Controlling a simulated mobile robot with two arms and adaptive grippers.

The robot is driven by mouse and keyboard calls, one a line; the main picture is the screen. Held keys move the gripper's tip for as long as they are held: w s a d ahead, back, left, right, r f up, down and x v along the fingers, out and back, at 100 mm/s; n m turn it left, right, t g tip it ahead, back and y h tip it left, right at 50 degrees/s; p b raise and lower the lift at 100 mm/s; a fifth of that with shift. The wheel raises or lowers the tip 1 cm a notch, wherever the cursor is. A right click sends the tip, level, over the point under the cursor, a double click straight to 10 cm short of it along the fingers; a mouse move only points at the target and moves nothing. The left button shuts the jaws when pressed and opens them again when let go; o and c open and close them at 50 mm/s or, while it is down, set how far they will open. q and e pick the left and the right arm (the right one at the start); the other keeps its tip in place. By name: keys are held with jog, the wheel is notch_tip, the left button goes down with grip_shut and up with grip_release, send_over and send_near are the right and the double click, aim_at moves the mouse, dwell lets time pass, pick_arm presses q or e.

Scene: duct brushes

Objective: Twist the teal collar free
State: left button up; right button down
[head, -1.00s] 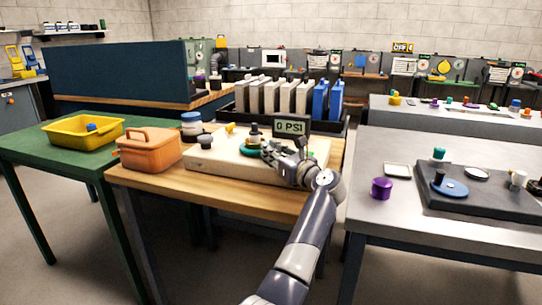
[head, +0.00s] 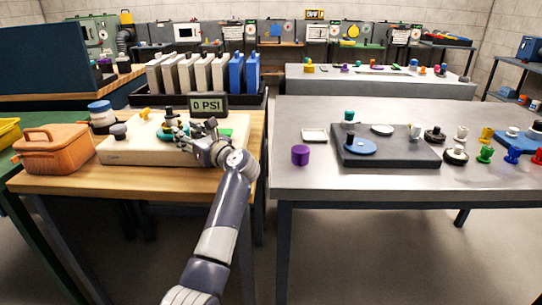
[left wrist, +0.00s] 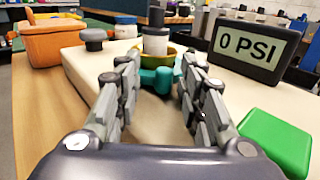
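The teal collar (left wrist: 158,80) is a lobed ring on the cream housing (left wrist: 90,72), low around an upright post (left wrist: 155,40) with grey, white and black parts. In the left wrist view my left gripper (left wrist: 163,66) has its fingers apart, one on each side of the collar. Whether the fingertips touch it I cannot tell. In the head view the left gripper (head: 194,140) comes in from the right of the collar (head: 168,134) and partly covers it. My right gripper is in neither view.
A display (head: 207,105) reading "0 PSI" stands close behind the gripper. A green block (left wrist: 275,140) lies at its right. An orange case (head: 55,148) and a blue-lidded jar (head: 101,115) stand left. A metal table (head: 400,185) with a dark plate and coloured knobs is to the right.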

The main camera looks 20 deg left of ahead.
pick_arm(q)
jog(key=shift+s+a+r+m+t+h+p, duration=0.2)
jog(key=shift+s+m+t+h+p, duration=0.35)
jog(key=shift+p, duration=0.4)
jog(key=shift+s+a+r+m+t+h+p, duration=0.2)
jog(key=shift+m+t+h+p, duration=0.15)
jog(key=shift+m+t+p, duration=0.35)
jog(key=v, duration=1)
jog(key=shift+s+d+f, duration=0.1)
jog(key=shift+d+f, duration=0.2)
jog(key=shift+f, duration=0.1)
jog(key=s+d+r+m+t+h+p, duration=0.15)
jog(key=d+r+m+t+h, duration=0.25)
jog(key=d+r+m+t, duration=0.9)
jog(key=d+f+m+g+h, duration=0.1)
jog(key=d+f+m+h, duration=0.1)
jog(key=f+m+h, duration=0.2)
jog(key=d+f+m+g+h+p, duration=0.1)
jog(key=d+f+m+h, duration=0.2)
jog(key=m+h, duration=0.3)
jog(key=s+d+f+m+g+h+p, duration=0.1)
jog(key=d+f+m+h, duration=0.2)
jog(key=m, duration=0.9)
jog(key=shift+f+m+h, duration=0.35)
jog(key=shift+f+h, duration=0.7)
jog(key=shift+h, duration=0.05)
